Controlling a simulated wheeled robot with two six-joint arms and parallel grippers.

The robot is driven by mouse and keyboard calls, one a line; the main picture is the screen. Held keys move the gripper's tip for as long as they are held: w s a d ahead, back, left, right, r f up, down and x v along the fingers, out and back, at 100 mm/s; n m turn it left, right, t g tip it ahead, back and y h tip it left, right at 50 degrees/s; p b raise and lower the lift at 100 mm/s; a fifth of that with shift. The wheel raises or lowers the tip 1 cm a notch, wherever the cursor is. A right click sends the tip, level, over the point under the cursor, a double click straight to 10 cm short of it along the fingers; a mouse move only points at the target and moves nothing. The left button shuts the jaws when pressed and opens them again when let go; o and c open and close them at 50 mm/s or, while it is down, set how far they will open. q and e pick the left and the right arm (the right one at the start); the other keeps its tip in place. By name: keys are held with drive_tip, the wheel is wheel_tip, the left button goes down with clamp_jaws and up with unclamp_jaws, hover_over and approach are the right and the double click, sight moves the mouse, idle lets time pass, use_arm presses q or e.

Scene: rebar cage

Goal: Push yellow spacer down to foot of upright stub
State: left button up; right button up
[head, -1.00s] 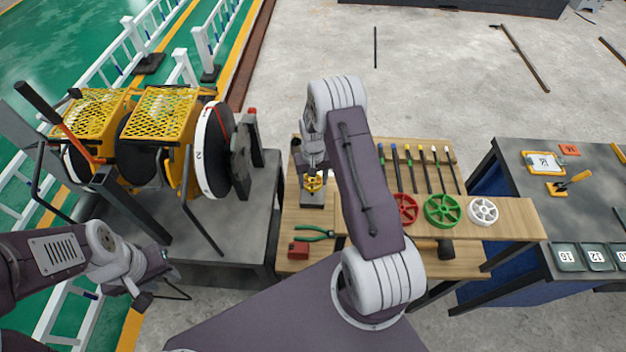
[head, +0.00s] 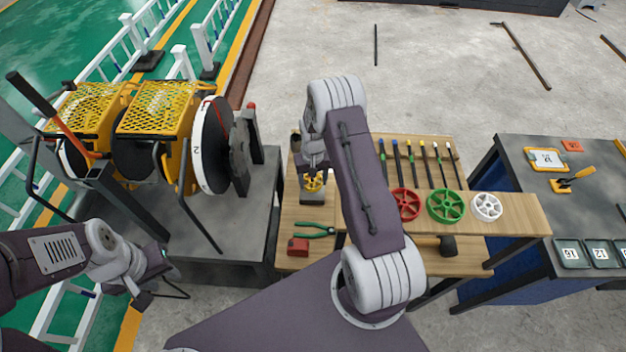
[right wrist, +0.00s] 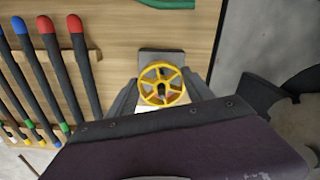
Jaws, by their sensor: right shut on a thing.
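The yellow spacer (head: 312,183) is a small spoked wheel on the upright stub, which stands on a dark block (head: 313,198) on the wooden table. In the right wrist view the spacer (right wrist: 162,83) lies between my gripper's fingers, with the dark tip of the stub (right wrist: 162,90) at its hub. My right gripper (right wrist: 161,92) is shut on the spacer's rim. How high the spacer sits on the stub cannot be told. My left gripper (head: 143,292) is away at the lower left; its fingertips are too small to judge.
Red (head: 405,204), green (head: 446,205) and white (head: 487,207) wheels lie on a raised board to the right. Green-handled pliers (head: 314,230) and a red block (head: 298,246) lie in front. A reel machine (head: 165,125) stands left.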

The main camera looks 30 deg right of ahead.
sight(313, 188)
drive_tip(key=shift+f+b, duration=1.7)
drive_tip(key=shift+f, duration=0.6)
drive_tip(key=o, duration=1.6)
drive_tip(key=shift+o, duration=0.2)
drive_tip(key=shift+r, duration=0.15)
wheel_tip(313, 188, up, 9)
drive_tip(key=shift+f+b, duration=0.1)
drive_tip(key=shift+b, duration=1.05)
drive_tip(key=shift+a+f, duration=0.1)
